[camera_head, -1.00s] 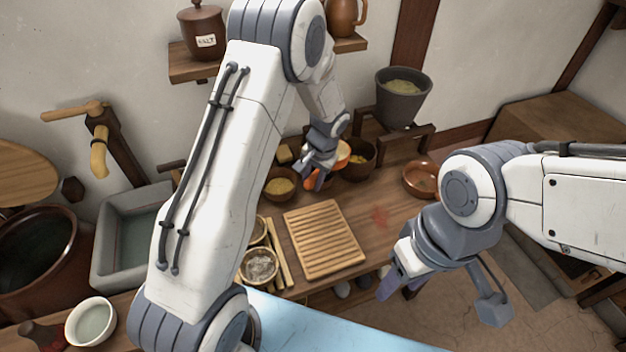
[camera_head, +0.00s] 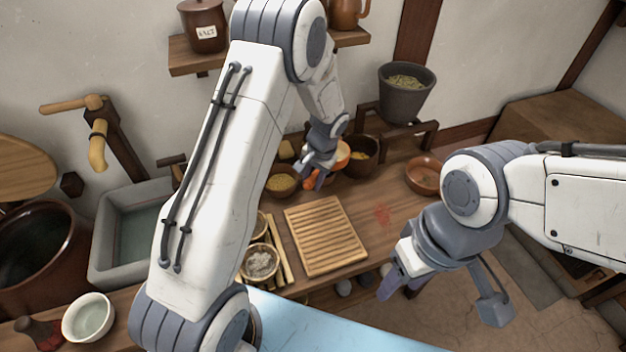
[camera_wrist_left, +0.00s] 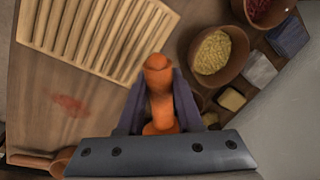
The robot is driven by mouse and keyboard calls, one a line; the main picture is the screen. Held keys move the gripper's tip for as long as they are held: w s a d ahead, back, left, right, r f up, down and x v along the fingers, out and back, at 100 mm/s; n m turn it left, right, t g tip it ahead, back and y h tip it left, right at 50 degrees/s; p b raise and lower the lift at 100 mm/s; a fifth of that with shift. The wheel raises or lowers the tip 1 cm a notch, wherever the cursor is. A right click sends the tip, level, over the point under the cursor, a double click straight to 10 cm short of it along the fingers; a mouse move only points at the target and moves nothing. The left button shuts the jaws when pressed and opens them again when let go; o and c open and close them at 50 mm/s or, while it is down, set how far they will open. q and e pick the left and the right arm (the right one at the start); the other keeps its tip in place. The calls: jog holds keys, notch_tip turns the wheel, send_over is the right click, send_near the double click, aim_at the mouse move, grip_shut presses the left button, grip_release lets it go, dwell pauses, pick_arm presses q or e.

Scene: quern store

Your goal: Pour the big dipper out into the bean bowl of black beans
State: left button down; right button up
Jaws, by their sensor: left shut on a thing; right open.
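My left gripper (camera_head: 318,172) is shut on the orange big dipper (camera_head: 342,155), above the back of the counter. In the left wrist view its orange handle (camera_wrist_left: 159,88) stands between the fingers. The dipper's contents cannot be made out. A dark brown bowl (camera_head: 371,167) is right beside or below the dipper, partly hidden, with something yellowish showing in it. I cannot make out black beans in any bowl. My right gripper (camera_head: 440,292) is open and empty, in front of the counter at right.
A bowl of yellow grain (camera_head: 281,184) and a ribbed wooden board (camera_head: 325,238) are near the dipper. A terracotta bowl (camera_head: 424,188) stands to the right. A bowl of red beans (camera_wrist_left: 290,14) shows in the left wrist view. A grey bucket (camera_head: 402,104) stands on a raised stand behind.

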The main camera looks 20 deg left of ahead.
pick_arm(q)
jog(key=shift+a+f+b, duration=0.15)
jog(key=shift+f+b, duration=0.25)
jog(key=shift+f, duration=0.2)
pick_arm(e)
jog(key=shift+f, duration=0.45)
pick_arm(q)
jog(key=shift+r+p, duration=0.1)
jog(key=shift+p, duration=0.3)
pick_arm(e)
jog(key=shift+a+r, duration=0.1)
jog(key=shift+r, duration=0.3)
pick_arm(q)
jog(key=shift+r+h+p, duration=0.15)
jog(key=shift+h+p, duration=0.45)
jog(key=shift+p, duration=0.2)
pick_arm(e)
jog(key=shift+a+r, duration=0.2)
jog(key=shift+r, duration=0.6)
